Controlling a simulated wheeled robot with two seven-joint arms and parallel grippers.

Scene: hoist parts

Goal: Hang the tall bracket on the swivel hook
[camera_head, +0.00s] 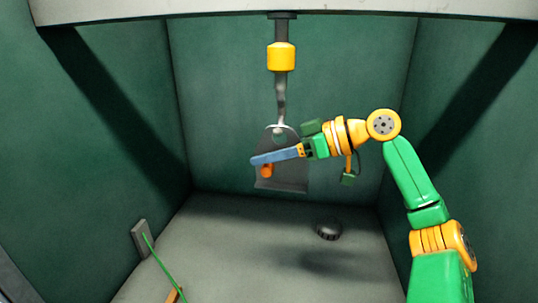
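The swivel hook (281,88) hangs from the overhead beam below a yellow block. Its curved lower end reaches the top of the tall bracket (285,184), a dark grey plate with a rounded, light-edged top. The hook end overlaps the opening at that top; I cannot tell whether it passes through. My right gripper (268,160), with blue fingers, lies across the front of the bracket and hides its middle. A small orange part (267,171) shows just below the fingers. I cannot tell whether the fingers grip the bracket. My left gripper is not in view.
A pale beam (290,10) crosses the top. Green walls enclose the space on the left, back and right. A dark round knob-like thing (329,230) is on the grey floor. A grey plate (141,239) with a green line stands by the left wall. Most floor is clear.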

